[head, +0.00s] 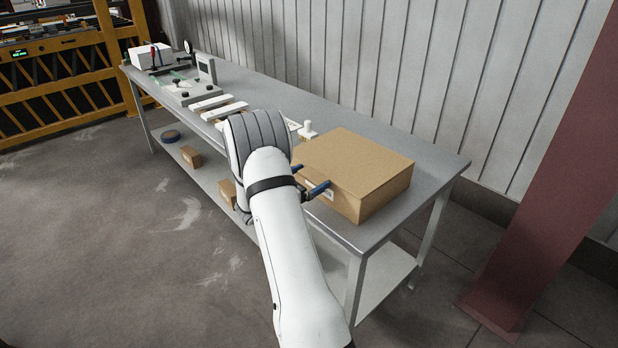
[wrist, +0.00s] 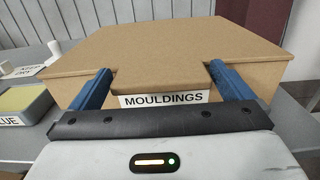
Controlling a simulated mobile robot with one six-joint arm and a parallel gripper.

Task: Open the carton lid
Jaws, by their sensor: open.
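The brown cardboard carton (head: 352,165) stands on the right end of the metal table, and its lid is closed. In the wrist view the carton lid (wrist: 180,50) fills the middle, with a white label (wrist: 163,99) reading "MOULDINGS" on the front below the lid's edge. My gripper (head: 312,179) is at the front side of the carton. In the wrist view my gripper (wrist: 160,85) is open, its two blue fingers on either side of the label and nothing held between them. I cannot tell whether the fingertips touch the carton.
The metal table (head: 290,105) runs along a ribbed wall. White strips (head: 212,103) and a fixture (head: 205,70) stand further left on it. In the wrist view a box with a yellow top (wrist: 20,100) is left of the carton. A red column (head: 550,180) stands at right.

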